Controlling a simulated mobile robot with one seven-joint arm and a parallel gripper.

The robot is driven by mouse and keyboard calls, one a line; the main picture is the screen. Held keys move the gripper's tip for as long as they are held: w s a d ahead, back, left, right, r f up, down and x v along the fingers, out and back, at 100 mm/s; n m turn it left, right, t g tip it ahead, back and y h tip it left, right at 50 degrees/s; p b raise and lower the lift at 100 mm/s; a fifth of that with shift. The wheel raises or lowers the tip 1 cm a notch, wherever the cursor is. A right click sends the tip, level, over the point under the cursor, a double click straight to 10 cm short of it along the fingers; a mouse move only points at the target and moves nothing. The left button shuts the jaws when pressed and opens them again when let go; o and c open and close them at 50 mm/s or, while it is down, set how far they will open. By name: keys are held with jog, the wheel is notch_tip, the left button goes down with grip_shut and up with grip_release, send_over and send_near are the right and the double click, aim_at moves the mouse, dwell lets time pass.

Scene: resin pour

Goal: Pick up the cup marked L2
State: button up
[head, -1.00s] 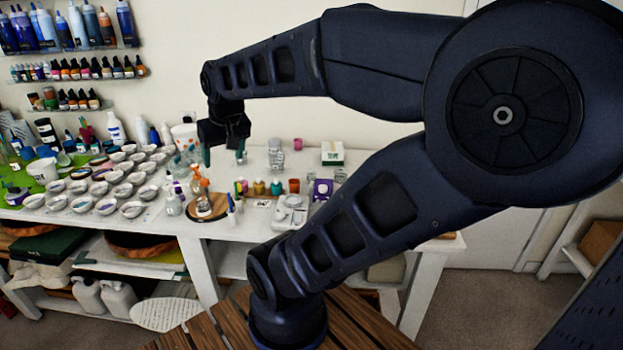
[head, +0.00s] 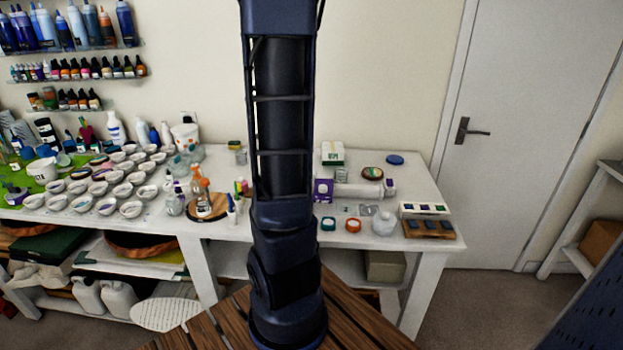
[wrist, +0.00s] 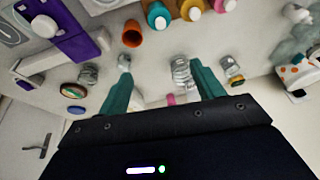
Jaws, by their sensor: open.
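I cannot read an L2 mark on any cup in these views. In the head view, a white cup with dark marking (head: 42,171) stands on the green mat at the far left. Many small white cups (head: 122,190) stand in rows to its right, their labels too small to read. My gripper (wrist: 163,85) is open in the wrist view, its teal fingers apart and holding nothing. A stack of clear cups (wrist: 181,72) shows close by the right finger in that picture; whether it lies between the fingers I cannot tell. The gripper is outside the head view.
A round wooden board with bottles (head: 206,207) stands left of my arm. An orange cup (wrist: 132,34) and several coloured jars (wrist: 158,17) show in the wrist view. A wooden tray (head: 429,232) lies at the table's right end. My arm hides the table's middle.

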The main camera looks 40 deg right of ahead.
jog(key=d+f+m+g+h, duration=0.1)
jog(key=d+f+m, duration=0.1)
jog(key=d+f, duration=0.3)
jog(key=d+f+m, duration=0.1)
jog(key=d+f, duration=0.1)
jog(key=d, duration=0.5)
jog(key=shift+s+d+x, duration=0.15)
jog(key=shift+d+x, duration=0.05)
jog(key=shift+x, duration=1.65)
jog(key=shift+s+d+x, duration=0.2)
jog(key=shift+x, duration=1.6)
jog(key=shift+s+d+x, duration=0.15)
jog(key=shift+d+x, duration=0.05)
jog(key=shift+x, duration=1.65)
jog(key=shift+r+h, duration=0.1)
jog(key=shift+h, duration=0.2)
jog(key=c, duration=1.1)
